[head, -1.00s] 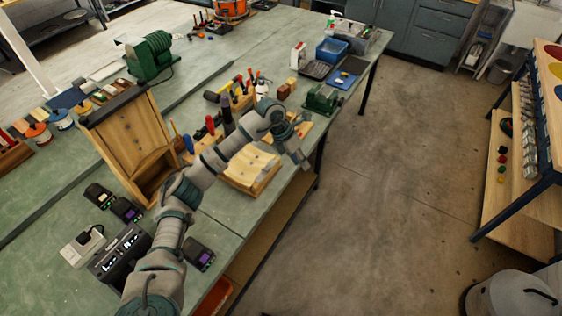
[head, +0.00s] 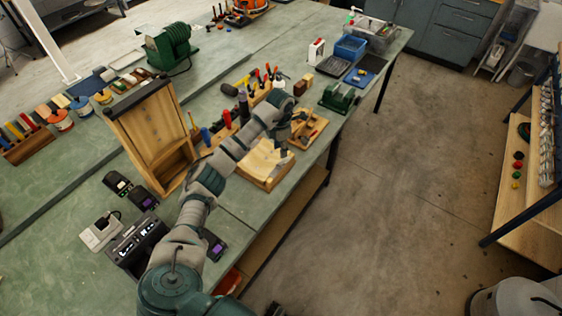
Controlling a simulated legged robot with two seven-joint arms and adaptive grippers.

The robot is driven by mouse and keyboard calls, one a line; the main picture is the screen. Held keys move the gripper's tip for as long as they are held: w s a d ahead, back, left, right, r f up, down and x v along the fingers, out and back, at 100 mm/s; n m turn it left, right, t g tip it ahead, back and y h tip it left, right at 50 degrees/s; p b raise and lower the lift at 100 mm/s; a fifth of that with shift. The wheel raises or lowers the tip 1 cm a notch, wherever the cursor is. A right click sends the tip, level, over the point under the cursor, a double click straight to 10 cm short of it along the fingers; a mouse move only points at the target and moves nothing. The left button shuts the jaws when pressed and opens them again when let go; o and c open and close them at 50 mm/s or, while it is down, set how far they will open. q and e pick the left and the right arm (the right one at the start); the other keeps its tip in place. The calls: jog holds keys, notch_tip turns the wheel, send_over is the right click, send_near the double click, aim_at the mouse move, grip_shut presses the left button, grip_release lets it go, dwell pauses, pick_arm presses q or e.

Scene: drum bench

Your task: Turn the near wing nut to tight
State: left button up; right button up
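My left arm reaches in from the bottom left over the bench. My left gripper (head: 283,148) points down beside the right end of a pale wooden block with a curved top (head: 259,170). It is small and dark, so I cannot tell whether its fingers are open or shut, or whether it touches the block. A small wooden board with dark fittings (head: 313,127) lies just beyond it, partly behind my wrist. I cannot make out a wing nut; it is too small or hidden. My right gripper is not clearly in view.
A tall wooden cabinet (head: 149,125) stands left of my arm. A tool rack with colored handles (head: 228,118) is behind my forearm.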

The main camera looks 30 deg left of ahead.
aim_at(281, 165)
pick_arm(q)
notch_tip(281, 165, down, 8)
jog(key=shift+d+f, duration=0.1)
grip_shut()
